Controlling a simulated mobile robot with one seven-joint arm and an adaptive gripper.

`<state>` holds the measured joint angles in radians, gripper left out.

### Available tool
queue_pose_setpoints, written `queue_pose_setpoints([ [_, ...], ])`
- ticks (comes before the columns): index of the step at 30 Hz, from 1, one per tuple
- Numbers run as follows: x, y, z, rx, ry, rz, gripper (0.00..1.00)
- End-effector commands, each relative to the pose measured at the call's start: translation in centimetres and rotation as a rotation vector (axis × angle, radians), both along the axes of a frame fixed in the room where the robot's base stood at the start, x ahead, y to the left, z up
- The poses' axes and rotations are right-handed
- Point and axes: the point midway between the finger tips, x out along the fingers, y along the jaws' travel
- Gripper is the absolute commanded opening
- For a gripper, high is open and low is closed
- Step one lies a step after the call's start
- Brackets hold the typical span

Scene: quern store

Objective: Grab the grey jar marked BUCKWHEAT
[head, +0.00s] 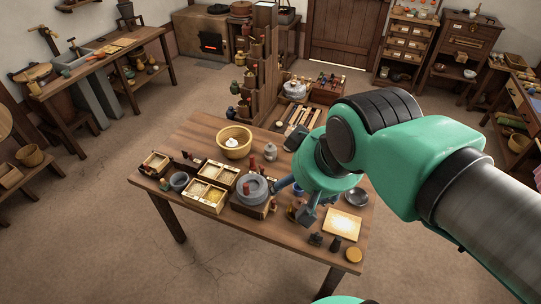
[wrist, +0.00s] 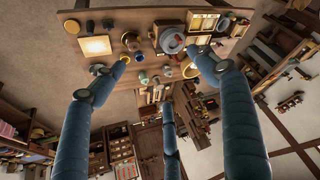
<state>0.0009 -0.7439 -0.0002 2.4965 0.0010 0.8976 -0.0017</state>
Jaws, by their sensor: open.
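A small grey lidded jar (head: 271,155) stands upright on the wooden table (head: 200,133), near its back edge and right of a yellow basket. No BUCKWHEAT lettering can be read on it. My gripper (head: 297,201) is open over the middle of the table, right of the round stone quern (head: 252,188) and apart from the grey jar. In the wrist view, my spread blue fingers (wrist: 160,78) frame several small jars; a greyish one (wrist: 167,70) and a green-topped one (wrist: 143,77) show between them. Their labels are too small to read. My arm hides part of the table's right side.
The yellow basket (head: 235,148) holds something white. Divided trays (head: 210,183) stand left of the quern. A bright panel (head: 342,223), small dark weights (head: 335,244) and a dark dish (head: 357,197) lie at the right. A stepped shelf (head: 262,85) with jars rises behind the table.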

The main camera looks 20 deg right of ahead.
Motion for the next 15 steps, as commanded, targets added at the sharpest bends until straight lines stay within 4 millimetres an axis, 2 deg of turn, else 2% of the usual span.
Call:
queue_pose_setpoints([
  [5,1.5,-0.1,0.1,0.001,0.005,0.000,0.73],
  [8,3.1,-0.2,0.2,0.002,0.009,0.001,0.73],
  [15,8.4,-0.7,0.1,0.004,0.020,0.002,0.73],
])
